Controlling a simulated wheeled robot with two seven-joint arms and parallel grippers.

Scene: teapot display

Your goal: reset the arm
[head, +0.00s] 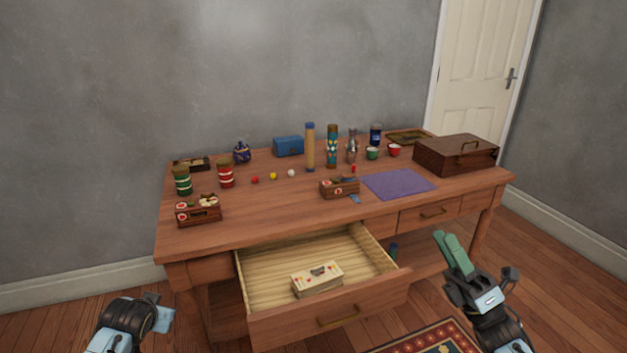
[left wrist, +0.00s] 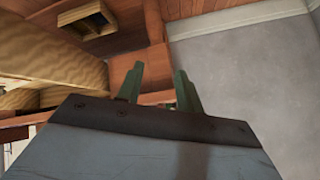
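My left gripper (left wrist: 158,80) shows in the left wrist view with its two green fingers apart and nothing between them. In the head view my left arm's end is at the lower left, beside the table's front left corner, and its fingers are hard to see. My right gripper (head: 444,237) is at the lower right in the head view, in front of the table, its green fingers pointing up. The fingers lie nearly in line with the view, so the gap is unclear. I see no object in it.
The wooden table (head: 290,212) has an open drawer (head: 330,320) jutting toward me, with a box (head: 318,278) inside. Jars, cups, a purple mat (head: 398,184) and a brown case (head: 456,154) stand on top. A patterned rug (head: 425,340) lies in front. Floor at the right is clear.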

